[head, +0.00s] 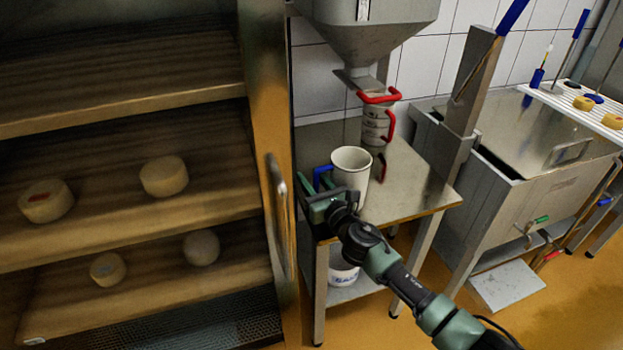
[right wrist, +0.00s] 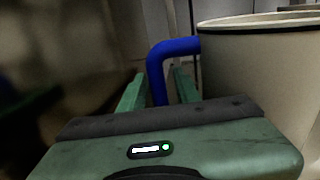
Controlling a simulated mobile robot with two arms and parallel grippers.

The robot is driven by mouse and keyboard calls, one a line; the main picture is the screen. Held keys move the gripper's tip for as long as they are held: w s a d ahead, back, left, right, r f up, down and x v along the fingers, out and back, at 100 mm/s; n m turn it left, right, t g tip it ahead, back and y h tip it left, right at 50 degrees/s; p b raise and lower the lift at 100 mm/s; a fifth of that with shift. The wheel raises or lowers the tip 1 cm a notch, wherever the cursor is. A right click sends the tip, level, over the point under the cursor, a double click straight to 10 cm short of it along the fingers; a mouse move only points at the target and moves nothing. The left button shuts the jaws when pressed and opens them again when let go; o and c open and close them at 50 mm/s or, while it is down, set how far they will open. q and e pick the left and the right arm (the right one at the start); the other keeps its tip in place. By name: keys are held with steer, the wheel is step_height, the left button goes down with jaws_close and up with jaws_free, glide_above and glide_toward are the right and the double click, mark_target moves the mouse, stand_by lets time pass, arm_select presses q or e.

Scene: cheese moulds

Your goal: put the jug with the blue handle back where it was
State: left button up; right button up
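The white jug with the blue handle (head: 352,167) stands upright on the metal side table, near its front left edge. Its blue handle (head: 321,176) points left. In the right wrist view the jug's cream wall (right wrist: 262,75) fills the right side. The blue handle (right wrist: 158,75) rises between the two green fingers there. My right gripper (head: 320,202) is around the handle, its fingers apart, with a narrow gap visible on the handle's right side. The lower handle is hidden by the gripper. My left gripper is not in view.
A jug with red handles (head: 376,125) stands behind, under the steel funnel (head: 370,35). The wooden cabinet (head: 262,120), with cheeses on its shelves, stands close on the left. A steel vat (head: 530,185) is on the right. The table's front right (head: 410,190) is clear.

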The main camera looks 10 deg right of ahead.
steer(key=shift+s+r, duration=0.15)
steer(key=shift+r, duration=0.1)
steer(key=v, duration=1.1)
steer(key=shift+d+p, duration=0.1)
steer(key=shift+p, duration=0.25)
steer(key=shift+s+d, duration=0.1)
steer(key=shift+s, duration=0.25)
